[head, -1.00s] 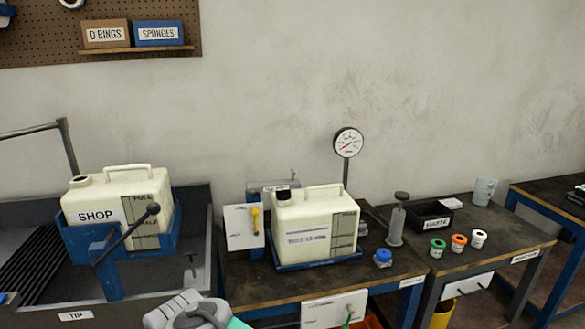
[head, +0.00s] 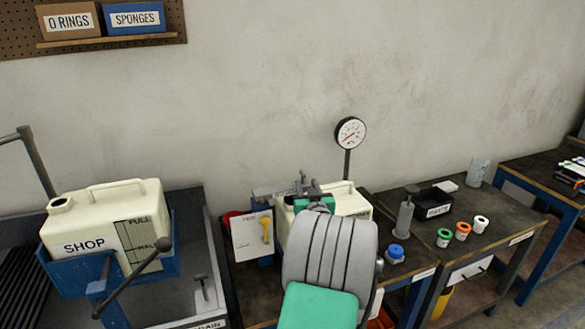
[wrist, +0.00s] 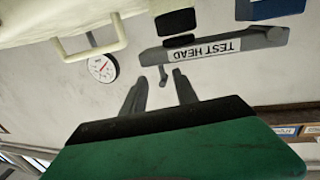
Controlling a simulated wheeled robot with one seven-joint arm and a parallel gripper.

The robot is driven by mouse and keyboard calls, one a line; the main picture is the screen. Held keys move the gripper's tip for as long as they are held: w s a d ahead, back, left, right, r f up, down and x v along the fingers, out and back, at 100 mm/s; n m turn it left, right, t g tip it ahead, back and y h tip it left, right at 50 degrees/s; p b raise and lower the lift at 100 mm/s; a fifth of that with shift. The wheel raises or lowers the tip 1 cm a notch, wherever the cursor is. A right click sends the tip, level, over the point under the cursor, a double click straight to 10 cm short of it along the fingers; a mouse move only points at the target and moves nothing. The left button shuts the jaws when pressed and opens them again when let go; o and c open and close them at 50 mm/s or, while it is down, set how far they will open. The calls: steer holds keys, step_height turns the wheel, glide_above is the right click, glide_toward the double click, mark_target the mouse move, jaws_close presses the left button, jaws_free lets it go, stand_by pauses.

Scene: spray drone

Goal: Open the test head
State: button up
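The test head is a grey bar labelled TEST HEAD (wrist: 215,48) in the wrist view, which shows the scene upside down. A small grey lever with a knob (wrist: 163,77) sticks out from it. My gripper (wrist: 160,84) is open, with its two dark fingers apart. The lever's end shows between the fingertips, and I cannot tell whether they touch it.
A pressure gauge (head: 350,132) stands behind the jug. A white plate with a yellow handle (head: 266,230) is at its left. A grey pump (head: 405,216) and a blue cap (head: 396,252) are at its right. The SHOP jug (head: 100,230) sits in a blue cradle.

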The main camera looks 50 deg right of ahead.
mark_target(301, 172)
steer(key=shift+w+f, duration=0.15)
steer(key=shift+w, duration=0.35)
steer(key=shift+w+d+r, duration=0.1)
steer(key=shift+r, duration=0.1)
steer(key=p+x, duration=0.2)
steer(key=x, duration=0.5)
steer(key=shift+p, duration=0.35)
steer(key=shift+d, duration=0.1)
jaws_close()
steer(key=shift+r, duration=0.25)
